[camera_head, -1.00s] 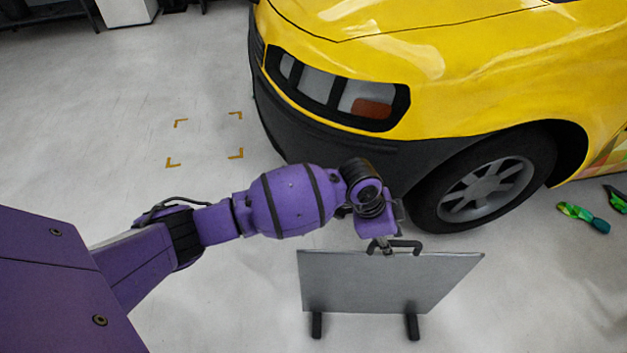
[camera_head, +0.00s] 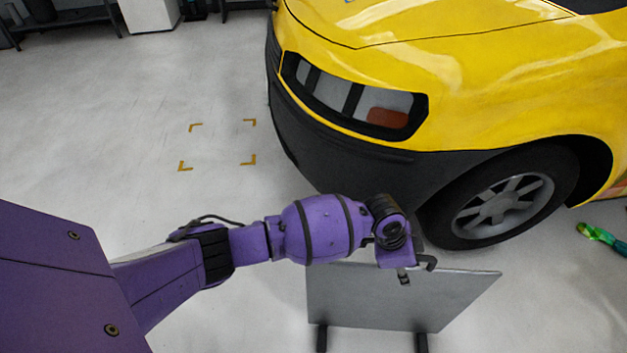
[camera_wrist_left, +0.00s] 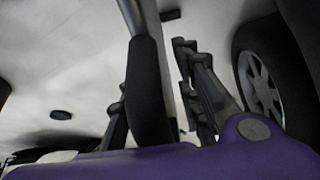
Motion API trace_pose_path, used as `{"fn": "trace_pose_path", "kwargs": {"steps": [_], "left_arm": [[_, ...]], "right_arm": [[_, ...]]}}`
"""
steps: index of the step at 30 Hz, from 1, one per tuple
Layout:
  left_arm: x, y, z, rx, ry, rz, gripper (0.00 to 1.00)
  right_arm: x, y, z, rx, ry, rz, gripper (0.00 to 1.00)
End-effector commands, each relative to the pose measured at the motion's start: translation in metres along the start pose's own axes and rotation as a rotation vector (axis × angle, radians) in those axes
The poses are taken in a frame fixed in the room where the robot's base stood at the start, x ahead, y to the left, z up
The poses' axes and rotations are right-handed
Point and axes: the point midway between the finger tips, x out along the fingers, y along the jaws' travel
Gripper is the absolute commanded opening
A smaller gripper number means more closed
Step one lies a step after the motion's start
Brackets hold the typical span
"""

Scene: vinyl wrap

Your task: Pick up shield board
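The shield board (camera_head: 400,297) is a flat grey panel standing upright on dark feet on the floor, in front of the yellow car. Its dark handle shows at the top edge in the head view (camera_head: 430,263) and as a black bar in the left wrist view (camera_wrist_left: 149,90). My left gripper (camera_head: 404,276) is over the board's top edge at the handle. In the left wrist view its fingers (camera_wrist_left: 160,105) stand apart on either side of the handle, with a gap on the right side. Contact is hard to tell. My right gripper is not in view.
The yellow car's dark bumper (camera_head: 350,165) and front wheel (camera_head: 500,205) are close behind the board. A green tool (camera_head: 600,238) lies on the floor at right. Yellow corner marks (camera_head: 248,160) outline an empty floor patch; the floor at left is clear.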

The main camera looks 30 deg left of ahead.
Motion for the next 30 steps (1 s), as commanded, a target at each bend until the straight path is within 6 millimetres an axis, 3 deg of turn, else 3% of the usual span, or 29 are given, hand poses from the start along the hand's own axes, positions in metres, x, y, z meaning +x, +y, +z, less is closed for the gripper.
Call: {"fn": "trace_pose_path", "kwargs": {"steps": [1, 8, 30], "left_arm": [[-0.0022, -0.0024, -0.0033, 0.003, 0.003, -0.004, 0.29], [-0.0023, -0.0024, -0.0032, 0.003, 0.003, -0.004, 0.00], [-0.0076, -0.0039, -0.0079, 0.004, 0.010, -0.008, 0.00]], "right_arm": [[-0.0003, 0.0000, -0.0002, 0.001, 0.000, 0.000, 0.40], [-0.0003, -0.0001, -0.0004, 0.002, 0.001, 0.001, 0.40], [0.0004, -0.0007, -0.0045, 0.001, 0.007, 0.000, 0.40]]}}
